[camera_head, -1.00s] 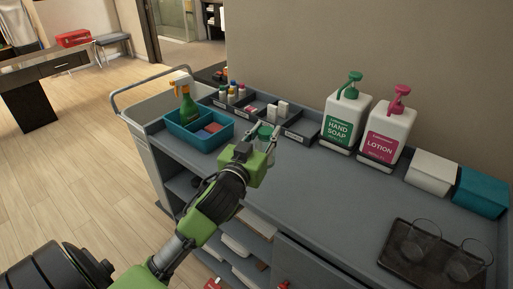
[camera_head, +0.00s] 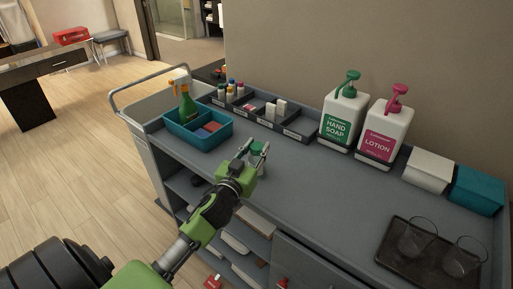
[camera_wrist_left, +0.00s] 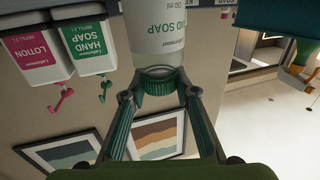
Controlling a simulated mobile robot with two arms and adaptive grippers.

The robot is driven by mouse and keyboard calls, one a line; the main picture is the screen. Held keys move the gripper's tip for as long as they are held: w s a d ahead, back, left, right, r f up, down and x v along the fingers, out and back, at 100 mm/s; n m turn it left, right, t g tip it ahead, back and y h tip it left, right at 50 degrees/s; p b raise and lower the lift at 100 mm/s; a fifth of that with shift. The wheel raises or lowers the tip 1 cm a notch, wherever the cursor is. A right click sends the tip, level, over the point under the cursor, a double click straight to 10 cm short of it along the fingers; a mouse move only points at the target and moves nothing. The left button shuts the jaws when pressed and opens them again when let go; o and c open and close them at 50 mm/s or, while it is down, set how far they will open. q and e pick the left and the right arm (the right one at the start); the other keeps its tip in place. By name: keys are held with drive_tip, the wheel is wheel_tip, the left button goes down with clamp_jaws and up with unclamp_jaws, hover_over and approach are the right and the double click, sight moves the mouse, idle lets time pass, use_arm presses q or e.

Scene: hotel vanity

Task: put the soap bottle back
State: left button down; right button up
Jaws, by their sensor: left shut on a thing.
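My left gripper (camera_head: 256,152) is above the grey cart top (camera_head: 310,180), shut on a small soap bottle (camera_head: 259,157). In the left wrist view the bottle (camera_wrist_left: 158,32) is white, labelled hand soap, with a green collar. The two green fingers (camera_wrist_left: 158,98) grip around its collar. Whether the bottle touches the cart top is hidden by the gripper. A large hand soap dispenser (camera_head: 341,128) with a green pump stands at the wall beside a lotion dispenser (camera_head: 382,140) with a pink pump. My right gripper is out of view.
A black divided tray (camera_head: 292,135) with small bottles and boxes lies along the wall. A teal caddy (camera_head: 200,143) with a spray bottle (camera_head: 186,104) stands left. A dark tray (camera_head: 389,256) with two glasses (camera_head: 418,238) is at the right. The middle of the cart top is clear.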

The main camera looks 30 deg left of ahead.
use_arm(q)
drive_tip(key=c, duration=2)
unclamp_jaws()
drive_tip(key=shift+f, duration=0.15)
drive_tip(key=o, duration=0.4)
drive_tip(key=shift+s+d+r+b, duration=0.1)
drive_tip(key=shift+s+d+b, duration=0.35)
drive_tip(key=shift+s, duration=1.55)
drive_tip(key=shift+s+d+r+b, duration=0.1)
drive_tip(key=shift+s+d+b, duration=0.3)
drive_tip(key=shift+s, duration=1.55)
drive_tip(key=shift+s+d+b, duration=0.35)
drive_tip(key=shift+s+b, duration=0.15)
drive_tip(key=shift+s, duration=1.5)
